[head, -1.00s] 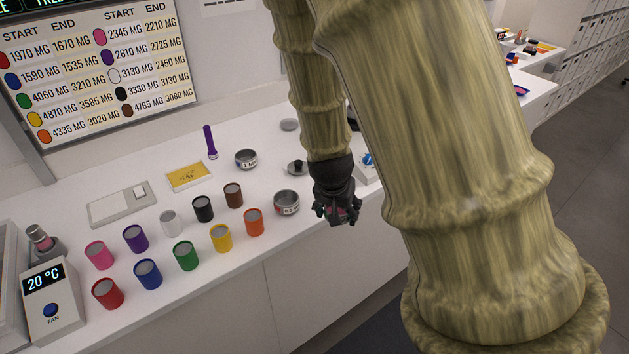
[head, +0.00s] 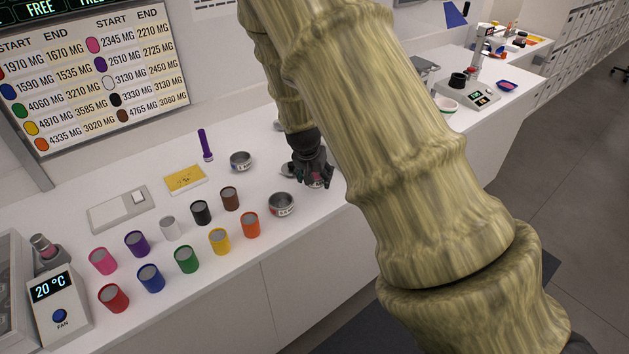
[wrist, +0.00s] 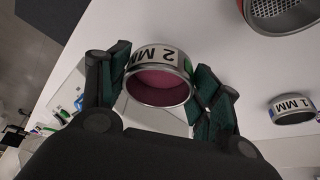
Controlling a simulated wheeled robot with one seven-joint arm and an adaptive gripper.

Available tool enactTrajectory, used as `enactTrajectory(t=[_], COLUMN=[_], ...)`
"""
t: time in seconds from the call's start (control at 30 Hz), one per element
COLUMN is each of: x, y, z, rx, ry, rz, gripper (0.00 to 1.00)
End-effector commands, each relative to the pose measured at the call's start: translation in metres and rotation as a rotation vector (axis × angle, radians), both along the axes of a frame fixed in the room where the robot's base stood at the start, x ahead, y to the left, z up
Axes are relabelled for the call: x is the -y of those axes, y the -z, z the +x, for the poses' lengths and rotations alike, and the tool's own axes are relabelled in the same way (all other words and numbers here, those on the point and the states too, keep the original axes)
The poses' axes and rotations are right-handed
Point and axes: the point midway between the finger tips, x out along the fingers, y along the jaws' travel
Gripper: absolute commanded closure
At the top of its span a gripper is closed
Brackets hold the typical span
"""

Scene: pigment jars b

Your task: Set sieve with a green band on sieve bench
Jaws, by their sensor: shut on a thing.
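My gripper (head: 313,174) is shut on a round metal sieve marked "2 MM" (wrist: 160,53), seen between its two dark green finger pads in the wrist view. A bit of green shows at the right end of its label, and its inside looks dark pink. I cannot tell which surface is the sieve bench.
A sieve with a red band (head: 281,204) stands just left of my gripper, and another sieve (head: 240,161) farther back. A "1 MM" sieve (wrist: 292,110) shows in the wrist view. Several coloured jars (head: 219,241) fill the bench's left. A scale (head: 468,94) stands far right.

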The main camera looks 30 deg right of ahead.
Motion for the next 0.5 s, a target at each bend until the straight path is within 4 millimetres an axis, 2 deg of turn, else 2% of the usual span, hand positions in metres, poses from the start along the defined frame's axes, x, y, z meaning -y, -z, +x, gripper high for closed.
enactTrajectory(t=[0.17,0.5], x=[0.000,0.001], y=[0.004,0.032], z=[0.001,0.000], rx=[-0.001,-0.001], ry=[0.000,0.001], rz=[0.000,0.000], gripper=[0.63,0.63])
